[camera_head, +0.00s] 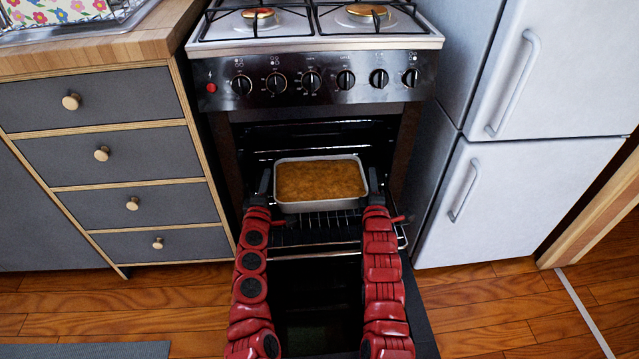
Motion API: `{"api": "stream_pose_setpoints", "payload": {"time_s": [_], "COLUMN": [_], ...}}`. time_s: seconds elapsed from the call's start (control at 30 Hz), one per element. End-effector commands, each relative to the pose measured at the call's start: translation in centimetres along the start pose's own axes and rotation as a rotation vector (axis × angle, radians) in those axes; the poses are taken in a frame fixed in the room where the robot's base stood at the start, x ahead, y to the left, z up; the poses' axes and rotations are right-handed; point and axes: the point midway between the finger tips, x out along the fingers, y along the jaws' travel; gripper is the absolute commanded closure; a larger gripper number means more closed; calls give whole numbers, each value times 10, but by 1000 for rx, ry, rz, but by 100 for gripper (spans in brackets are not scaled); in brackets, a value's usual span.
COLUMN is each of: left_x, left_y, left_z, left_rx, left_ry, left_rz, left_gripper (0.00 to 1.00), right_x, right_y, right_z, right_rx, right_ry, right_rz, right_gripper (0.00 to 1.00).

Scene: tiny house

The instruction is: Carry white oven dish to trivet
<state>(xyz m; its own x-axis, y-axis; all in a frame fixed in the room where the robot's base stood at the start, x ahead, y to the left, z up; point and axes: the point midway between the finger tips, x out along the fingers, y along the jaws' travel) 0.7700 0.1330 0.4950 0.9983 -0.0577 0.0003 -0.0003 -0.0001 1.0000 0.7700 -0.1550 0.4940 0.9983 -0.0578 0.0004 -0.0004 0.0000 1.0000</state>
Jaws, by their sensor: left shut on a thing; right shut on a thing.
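The white oven dish (320,206) is filled with a brown baked food and sits level at the mouth of the open oven, over the wire rack (318,228). I cannot tell whether it touches the rack. My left gripper (266,184) is shut on the dish's left side. My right gripper (373,182) is shut on its right side. Both red arms reach in over the lowered oven door (420,315). No trivet can be made out in this view.
The stove top (315,25) and its knob panel are above the oven. Grey drawers (105,155) with a wooden counter (110,50) stand at the left. A white fridge (510,190) stands close at the right.

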Motion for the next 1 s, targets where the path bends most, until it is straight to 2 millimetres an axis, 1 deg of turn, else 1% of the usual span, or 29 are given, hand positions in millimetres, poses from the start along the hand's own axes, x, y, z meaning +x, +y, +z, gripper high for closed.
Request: {"api": "stream_pose_setpoints", "payload": {"time_s": [0.77, 1.0], "left_x": [0, 0], "left_y": [0, 7], "left_z": [0, 0], "left_rx": [0, -1], "left_ry": [0, 0], "left_rz": [0, 2], "left_gripper": [100, 100], "right_x": [0, 0], "right_y": [-1, 6], "right_z": [0, 0], "right_rx": [0, 0], "right_ry": [0, 0], "right_rz": [-3, -1], "right_gripper": [100, 100]}}
